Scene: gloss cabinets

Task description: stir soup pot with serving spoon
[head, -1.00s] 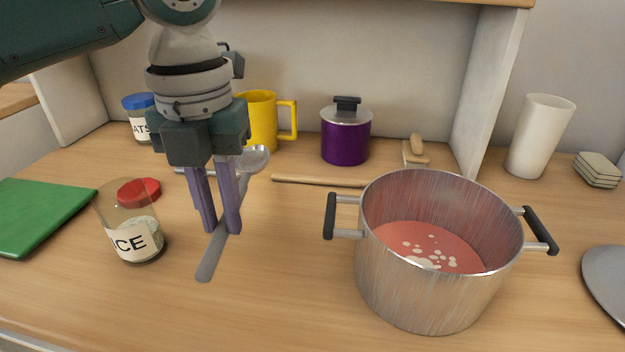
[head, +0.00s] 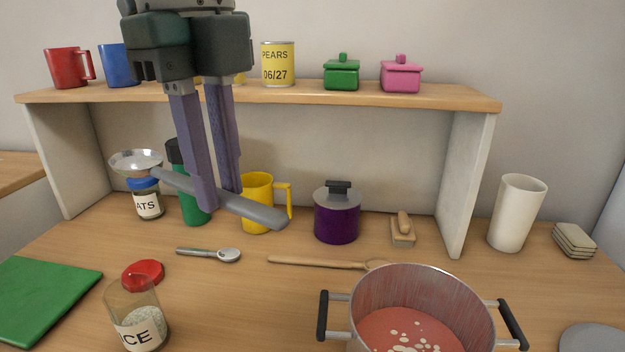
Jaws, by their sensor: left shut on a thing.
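My left gripper (head: 222,200) is shut on the grey handle of the metal serving spoon (head: 262,213). It holds the spoon in the air above the counter. The spoon's shiny bowl (head: 135,162) points left, in front of the oats jar, and the handle end points right. The metal soup pot (head: 362,317) with black side handles stands at the lower right, its bottom cut off by the frame. It holds red soup (head: 400,328) with pale bits. The spoon is up and to the left of the pot, apart from it. My right gripper is not in view.
A wooden spoon (head: 315,262) lies behind the pot, and a small ladle-like spoon (head: 210,254) lies left of it. A rice jar (head: 138,318) and green board (head: 40,298) are at left. A yellow mug (head: 257,203), purple pot (head: 337,220) and white cup (head: 517,212) stand behind. A shelf (head: 380,97) spans the back.

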